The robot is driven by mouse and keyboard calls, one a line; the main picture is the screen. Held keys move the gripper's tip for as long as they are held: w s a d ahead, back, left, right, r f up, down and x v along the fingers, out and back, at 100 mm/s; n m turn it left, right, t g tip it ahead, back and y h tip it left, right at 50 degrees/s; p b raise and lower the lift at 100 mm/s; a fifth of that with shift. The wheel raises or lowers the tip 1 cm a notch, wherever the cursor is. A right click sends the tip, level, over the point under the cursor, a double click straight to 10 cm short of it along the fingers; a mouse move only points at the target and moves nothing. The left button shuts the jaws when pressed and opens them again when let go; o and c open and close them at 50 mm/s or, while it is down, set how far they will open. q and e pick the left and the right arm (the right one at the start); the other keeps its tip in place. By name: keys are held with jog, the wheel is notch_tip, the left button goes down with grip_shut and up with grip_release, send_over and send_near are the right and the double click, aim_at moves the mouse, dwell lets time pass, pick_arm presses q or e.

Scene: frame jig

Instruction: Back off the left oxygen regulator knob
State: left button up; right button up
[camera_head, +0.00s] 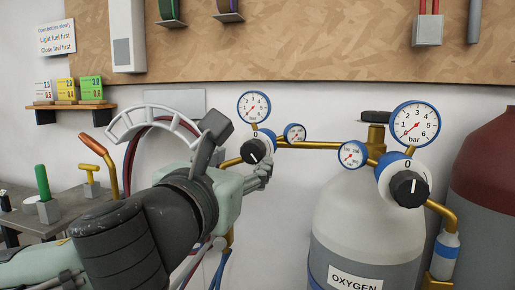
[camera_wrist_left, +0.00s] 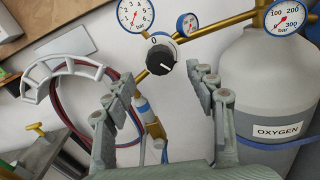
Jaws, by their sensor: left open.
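The left regulator's black knob (camera_head: 252,151) sits below a blue-rimmed gauge (camera_head: 253,107), with a 0 on the white collar above it. It also shows in the wrist view (camera_wrist_left: 160,62), with its white pointer line turned to the lower right, away from the 0. My left gripper (camera_head: 265,172) is just below and right of the knob in the head view. In the wrist view its fingers (camera_wrist_left: 163,80) are spread apart and empty, with the knob ahead of the gap between them. I see no contact. My right gripper is not in view.
A second regulator with a black knob (camera_head: 409,188) stands at the right, by the grey OXYGEN cylinder (camera_head: 335,240). A dark red cylinder (camera_head: 490,170) is beside it. A brass pipe (camera_head: 325,145) runs right of the left knob. A grey hose holder (camera_head: 150,118) is at left.

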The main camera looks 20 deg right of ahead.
aim_at(251, 153)
pick_arm(q)
jog(key=x, duration=0.6)
jog(key=shift+s+p, duration=0.1)
jog(key=shift+p, duration=0.3)
jog(key=shift+w+d, duration=0.35)
jog(key=shift+w, duration=0.15)
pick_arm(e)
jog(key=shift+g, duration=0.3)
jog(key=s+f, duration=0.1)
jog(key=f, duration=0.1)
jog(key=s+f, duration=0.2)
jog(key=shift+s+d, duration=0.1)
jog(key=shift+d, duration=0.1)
pick_arm(q)
jog(key=c, duration=1.2)
jog(key=shift+o, duration=0.2)
jog(key=shift+n, duration=0.4)
